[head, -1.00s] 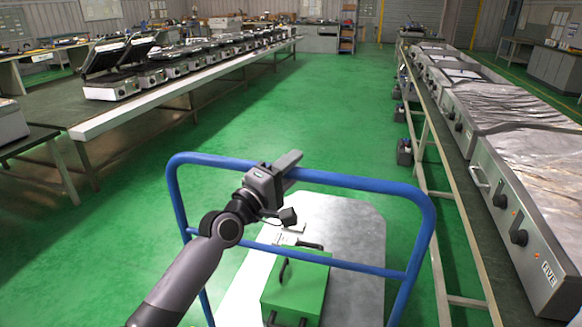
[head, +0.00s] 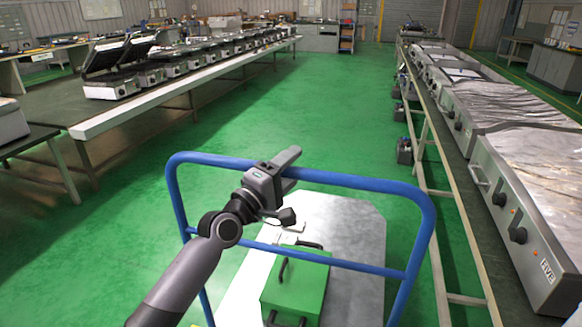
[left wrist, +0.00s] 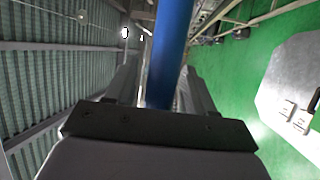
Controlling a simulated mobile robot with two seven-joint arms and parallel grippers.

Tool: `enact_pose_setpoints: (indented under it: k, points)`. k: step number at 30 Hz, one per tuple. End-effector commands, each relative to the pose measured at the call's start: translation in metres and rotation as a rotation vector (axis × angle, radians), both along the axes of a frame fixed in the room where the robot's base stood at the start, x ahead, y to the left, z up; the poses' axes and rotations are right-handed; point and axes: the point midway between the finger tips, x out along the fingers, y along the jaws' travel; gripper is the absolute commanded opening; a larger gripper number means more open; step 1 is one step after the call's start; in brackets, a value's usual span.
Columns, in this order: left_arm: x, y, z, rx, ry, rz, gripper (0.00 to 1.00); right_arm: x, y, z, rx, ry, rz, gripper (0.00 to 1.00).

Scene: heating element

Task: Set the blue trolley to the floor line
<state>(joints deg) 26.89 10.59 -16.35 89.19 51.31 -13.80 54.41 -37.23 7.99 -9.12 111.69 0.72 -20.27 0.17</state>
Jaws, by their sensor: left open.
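The blue trolley's tubular handle frame (head: 370,182) stands upright in front of me in the head view. Its grey flat deck (head: 350,225) reaches away from me over the green floor. My left gripper (head: 290,164) is at the top bar, left of its middle. In the left wrist view the blue bar (left wrist: 170,45) runs between the two open fingers, with the gripper around it. A green case (head: 297,285) with dark handles sits on the deck. A small bit of yellow (head: 196,325) shows at the bottom edge; I cannot tell whether it is the floor line. My right gripper is out of view.
A long bench (head: 452,215) with several steel heating units (head: 515,210) runs close along the trolley's right. A long table (head: 100,122) with several grills stands at the left. The green floor (head: 300,105) ahead between them is clear.

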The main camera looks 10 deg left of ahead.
Motion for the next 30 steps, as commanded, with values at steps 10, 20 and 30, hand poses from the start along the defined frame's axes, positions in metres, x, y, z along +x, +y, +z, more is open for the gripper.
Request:
enact_pose_setpoints:
  k: [10,20,30]
  points:
    - [-0.037,0.017,-0.009,0.002,0.002,0.000,0.54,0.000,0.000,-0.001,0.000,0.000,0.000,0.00]
    - [-0.061,0.029,-0.014,0.001,0.003,0.000,0.54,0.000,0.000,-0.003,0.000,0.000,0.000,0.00]
    - [-0.062,0.029,-0.013,0.001,0.003,0.000,0.54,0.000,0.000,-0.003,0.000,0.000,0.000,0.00]
